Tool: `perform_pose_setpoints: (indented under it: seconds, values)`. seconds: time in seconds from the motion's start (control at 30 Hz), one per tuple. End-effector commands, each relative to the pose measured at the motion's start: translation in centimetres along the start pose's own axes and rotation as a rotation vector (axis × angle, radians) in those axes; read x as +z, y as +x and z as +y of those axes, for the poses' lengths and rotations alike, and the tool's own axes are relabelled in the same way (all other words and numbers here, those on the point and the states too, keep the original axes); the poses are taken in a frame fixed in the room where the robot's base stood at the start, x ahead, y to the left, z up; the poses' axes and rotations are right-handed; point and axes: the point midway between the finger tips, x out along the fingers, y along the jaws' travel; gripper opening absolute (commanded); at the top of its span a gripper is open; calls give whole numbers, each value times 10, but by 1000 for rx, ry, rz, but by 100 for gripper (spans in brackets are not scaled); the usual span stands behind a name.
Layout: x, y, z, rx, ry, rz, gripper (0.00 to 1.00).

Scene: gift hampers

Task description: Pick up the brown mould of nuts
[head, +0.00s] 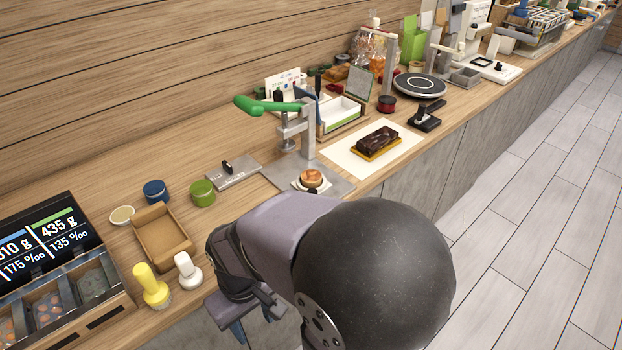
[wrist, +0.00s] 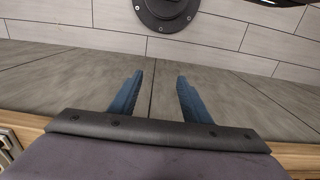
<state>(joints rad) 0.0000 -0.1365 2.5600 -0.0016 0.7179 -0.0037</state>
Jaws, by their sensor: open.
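A tan-brown rectangular mould (head: 162,238) sits on the wooden counter at the left in the head view. I cannot make out nuts in it at this size. My gripper shows in the wrist view (wrist: 157,98) with its two blue fingers spread apart and nothing between them. In the head view my gripper (head: 230,322) is at the counter's front edge, to the right of and nearer than the mould, apart from it. The mould is not in the wrist view, which shows cabinet fronts and floor.
A yellow-handled stamp (head: 151,286) and a white one (head: 187,270) stand before the mould. A blue jar (head: 156,192) and a green jar (head: 203,192) stand behind it. A display with bins (head: 48,250) is left. A green-handled press (head: 299,130) and dark loaf (head: 378,141) are farther right.

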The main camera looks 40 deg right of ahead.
Motion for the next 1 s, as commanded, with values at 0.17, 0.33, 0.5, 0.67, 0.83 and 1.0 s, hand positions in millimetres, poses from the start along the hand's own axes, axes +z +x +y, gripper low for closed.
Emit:
perform_pose_setpoints:
  seconds: [0.17,0.33,0.5,0.67,0.83,1.0]
  values:
    - [0,0,0,0,0,0,58]
    - [0,0,0,0,0,0,68]
    - [-1,-1,0,2,0,2,68]
    - [-24,-16,12,40,-2,49,68]
    - [-82,-49,39,129,-15,175,68]
    - [-149,-90,64,208,-41,326,68]
